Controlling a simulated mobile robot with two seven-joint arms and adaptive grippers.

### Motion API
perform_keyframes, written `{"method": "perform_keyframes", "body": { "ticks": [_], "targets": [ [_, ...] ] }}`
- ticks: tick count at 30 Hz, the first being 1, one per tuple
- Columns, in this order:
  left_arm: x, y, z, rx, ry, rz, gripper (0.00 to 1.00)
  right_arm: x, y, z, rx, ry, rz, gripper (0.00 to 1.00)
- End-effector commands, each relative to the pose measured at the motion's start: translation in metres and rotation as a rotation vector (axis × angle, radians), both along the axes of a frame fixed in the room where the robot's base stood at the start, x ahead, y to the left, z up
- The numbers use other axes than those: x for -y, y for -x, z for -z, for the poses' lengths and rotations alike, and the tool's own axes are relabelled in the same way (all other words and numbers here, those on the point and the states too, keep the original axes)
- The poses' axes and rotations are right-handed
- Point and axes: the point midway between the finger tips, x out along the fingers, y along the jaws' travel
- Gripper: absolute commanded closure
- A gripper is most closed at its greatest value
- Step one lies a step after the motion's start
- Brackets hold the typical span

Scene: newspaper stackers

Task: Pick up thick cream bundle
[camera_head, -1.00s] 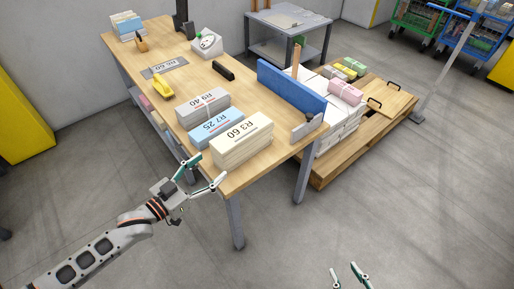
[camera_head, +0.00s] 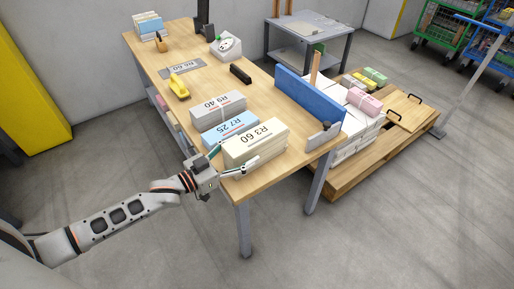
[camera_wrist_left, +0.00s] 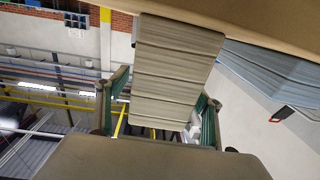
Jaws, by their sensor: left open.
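The thick cream bundle (camera_head: 258,145), marked R3 60, lies on the front end of the wooden table, beside the blue R7 25 bundle (camera_head: 230,131). My left gripper (camera_head: 236,161) is open at the bundle's near end, one finger towards each side. In the left wrist view the bundle's layered end (camera_wrist_left: 178,65) shows between the open fingers (camera_wrist_left: 160,112). I cannot tell whether the fingers touch it. My right gripper is in no view now.
A grey R9 40 bundle (camera_head: 217,109) lies behind the blue one. A blue upright panel (camera_head: 307,98) edges the table's right side. A pallet (camera_head: 350,180) with white stacks stands to the right. The yellow tool (camera_head: 179,88) lies farther back on the tabletop (camera_head: 205,75).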

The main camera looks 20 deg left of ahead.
Motion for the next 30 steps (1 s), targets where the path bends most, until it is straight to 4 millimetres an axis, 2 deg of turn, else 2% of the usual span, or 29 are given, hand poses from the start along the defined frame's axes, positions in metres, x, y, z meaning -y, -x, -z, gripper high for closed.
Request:
{"method": "perform_keyframes", "body": {
  "ticks": [7,17,25,29,30],
  "targets": [
    [0.018,-0.029,-0.002,-0.001,0.001,0.0,0.33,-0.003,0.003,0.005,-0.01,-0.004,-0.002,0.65],
    [0.022,-0.035,-0.004,0.001,0.001,0.0,0.33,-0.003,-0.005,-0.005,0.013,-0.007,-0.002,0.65],
    [0.021,-0.034,-0.004,0.0,0.0,0.0,1.0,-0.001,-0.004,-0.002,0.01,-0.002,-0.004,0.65],
    [0.021,-0.034,-0.004,0.0,0.0,0.0,1.0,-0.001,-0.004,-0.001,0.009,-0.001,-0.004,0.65],
    [0.022,-0.036,-0.01,0.011,0.009,0.002,1.0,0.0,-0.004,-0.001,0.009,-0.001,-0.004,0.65]
  ]
}}
